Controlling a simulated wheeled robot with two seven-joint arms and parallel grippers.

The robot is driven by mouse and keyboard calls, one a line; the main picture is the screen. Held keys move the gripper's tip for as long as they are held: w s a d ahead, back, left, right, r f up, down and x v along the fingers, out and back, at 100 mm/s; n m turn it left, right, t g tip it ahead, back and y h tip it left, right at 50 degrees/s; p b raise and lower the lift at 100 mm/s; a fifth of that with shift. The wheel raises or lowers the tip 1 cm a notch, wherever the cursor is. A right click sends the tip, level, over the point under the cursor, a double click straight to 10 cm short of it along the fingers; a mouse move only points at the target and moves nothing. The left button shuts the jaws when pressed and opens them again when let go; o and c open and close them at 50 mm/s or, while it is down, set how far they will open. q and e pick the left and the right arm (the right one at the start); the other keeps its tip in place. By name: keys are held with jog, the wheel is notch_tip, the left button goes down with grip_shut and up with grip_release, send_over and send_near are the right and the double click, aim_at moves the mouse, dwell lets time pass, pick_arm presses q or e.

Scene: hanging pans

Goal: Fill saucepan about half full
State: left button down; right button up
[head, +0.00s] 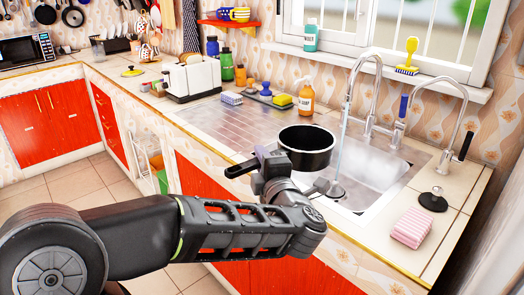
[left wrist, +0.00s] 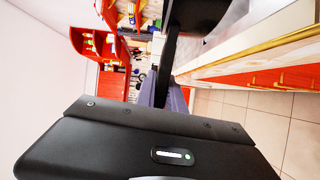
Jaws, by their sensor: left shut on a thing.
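The black saucepan (head: 306,159) is upright, held above the front left edge of the sink (head: 376,178). Its inside looks dark, and I cannot make out any water in it. My left gripper (head: 266,165) is shut on its black handle (head: 241,169); the handle also shows in the left wrist view (left wrist: 178,50) between the purplish-grey fingers (left wrist: 165,96). The tall chrome faucet (head: 363,62) is running. Its water stream (head: 340,150) falls just right of the pan's rim, apparently outside it, into the sink. My right gripper is not in view.
A second curved faucet (head: 460,92) stands at the right. A black sink plug (head: 433,200) and a pink-striped sponge (head: 410,228) lie on the right counter. The ribbed drainboard (head: 226,125) is mostly clear.

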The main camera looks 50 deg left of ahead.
aim_at(307, 136)
pick_arm(q)
jog(key=shift+a+r, duration=0.15)
jog(key=shift+a, duration=0.05)
jog(key=w+f, duration=0.1)
jog(key=w, duration=0.5)
jog(key=w+a+b, duration=0.1)
jog(key=w, duration=0.5)
jog(key=w+a+f, duration=0.1)
jog(key=w, duration=0.4)
jog(key=shift+w+f+b, duration=0.3)
jog(key=shift+w+f, duration=0.05)
jog(key=shift+w, duration=0.05)
jog(key=shift+w+a+f, duration=0.15)
jog(key=shift+w, duration=0.85)
jog(key=shift+s, duration=0.1)
dwell(2.8)
